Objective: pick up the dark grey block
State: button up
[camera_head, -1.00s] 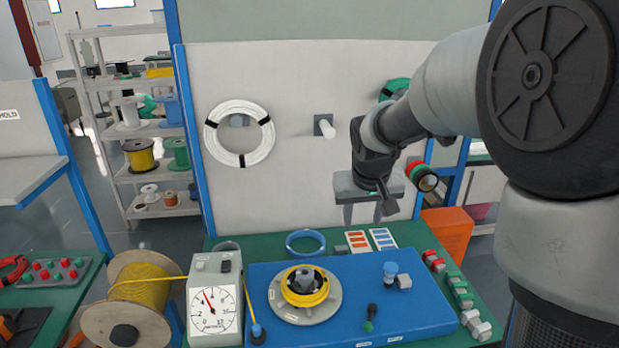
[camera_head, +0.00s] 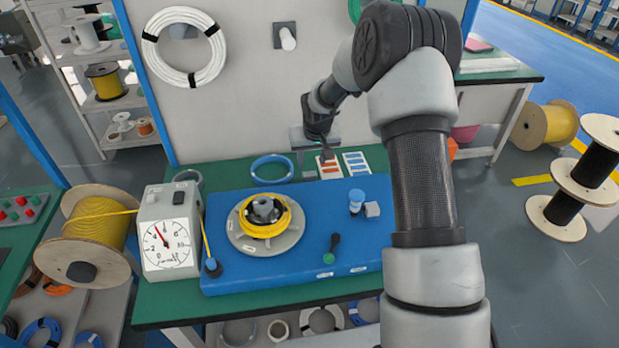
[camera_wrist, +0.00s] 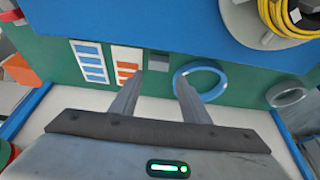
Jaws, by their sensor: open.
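A small dark grey block (camera_head: 309,174) lies on the green table top behind the blue board, between the blue ring and the orange-marked card. In the wrist view the dark grey block (camera_wrist: 158,61) shows just beyond and between my fingertips. My gripper (camera_head: 313,160) is open and empty, above the back of the table near the block. In the wrist view its two fingers (camera_wrist: 158,79) are apart with nothing between them.
The blue ring (camera_head: 272,169) and the orange-marked card (camera_head: 329,168) lie close on either side of the block. The blue board (camera_head: 300,260) bears a yellow coil (camera_head: 283,222), a blue knob (camera_head: 356,201) and a lighter grey block (camera_head: 372,209). A white panel (camera_head: 230,110) stands behind.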

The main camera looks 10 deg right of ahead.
aim_at(310, 175)
jog(key=x, duration=1.1)
jog(key=shift+w+d+f, duration=0.1)
jog(key=shift+w, duration=0.1)
jog(key=c, duration=0.7)
